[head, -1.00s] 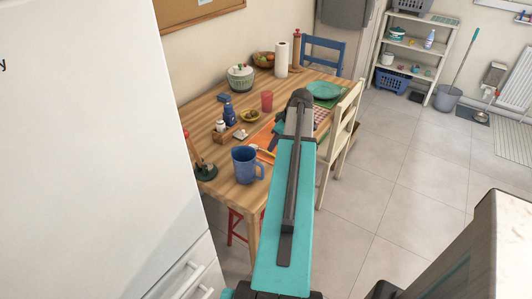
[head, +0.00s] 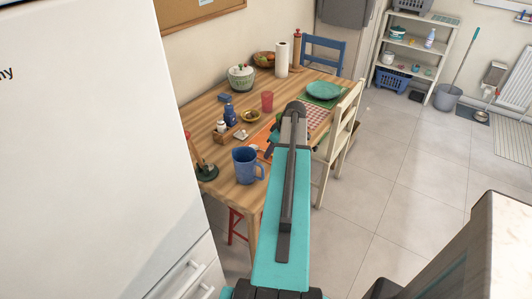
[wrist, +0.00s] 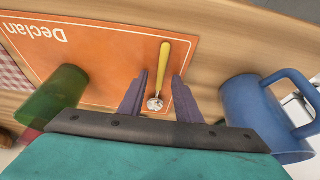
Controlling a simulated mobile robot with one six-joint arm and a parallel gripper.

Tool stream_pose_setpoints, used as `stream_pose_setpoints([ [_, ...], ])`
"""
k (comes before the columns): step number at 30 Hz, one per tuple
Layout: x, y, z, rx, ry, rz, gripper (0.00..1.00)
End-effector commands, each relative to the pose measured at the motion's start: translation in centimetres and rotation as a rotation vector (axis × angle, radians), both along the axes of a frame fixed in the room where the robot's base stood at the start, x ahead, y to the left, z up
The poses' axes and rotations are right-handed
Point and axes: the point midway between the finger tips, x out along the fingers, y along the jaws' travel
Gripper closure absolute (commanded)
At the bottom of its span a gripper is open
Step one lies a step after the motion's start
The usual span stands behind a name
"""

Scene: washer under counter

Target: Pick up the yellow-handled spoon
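The yellow-handled spoon (wrist: 162,70) lies on an orange placemat (wrist: 105,50) marked "Declan" in the wrist view. Its yellow handle points away from my gripper and its metal bowl is nearer. My gripper (wrist: 158,76) is open, with its two purple fingers on either side of the spoon's lower part as seen from the wrist. Nothing shows between the fingers but the spoon, and I cannot tell the height gap. In the head view my arm hides the spoon and most of my gripper; part of the orange placemat (head: 262,136) shows.
A blue pitcher (wrist: 252,108) stands close right of my gripper, also seen in the head view (head: 247,165). A green cup (wrist: 58,96) is on the left. A white chair (head: 338,135) stands at the table's (head: 205,108) right side. Jars and a bowl stand farther back.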

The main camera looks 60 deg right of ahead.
Motion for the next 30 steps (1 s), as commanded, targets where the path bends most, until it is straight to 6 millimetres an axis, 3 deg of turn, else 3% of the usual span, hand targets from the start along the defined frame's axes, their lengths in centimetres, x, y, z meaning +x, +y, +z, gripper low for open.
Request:
stream_pose_setpoints([
  [13, -0.06, -0.03, 0.01, 0.000, 0.000, -0.001, 0.69],
  [18, -0.08, -0.04, 0.01, 0.000, 0.000, -0.001, 0.98],
  [19, -0.08, -0.04, 0.01, 0.000, 0.000, -0.001, 1.00],
  [30, -0.10, -0.06, 0.08, 0.000, 0.000, -0.001, 1.00],
])
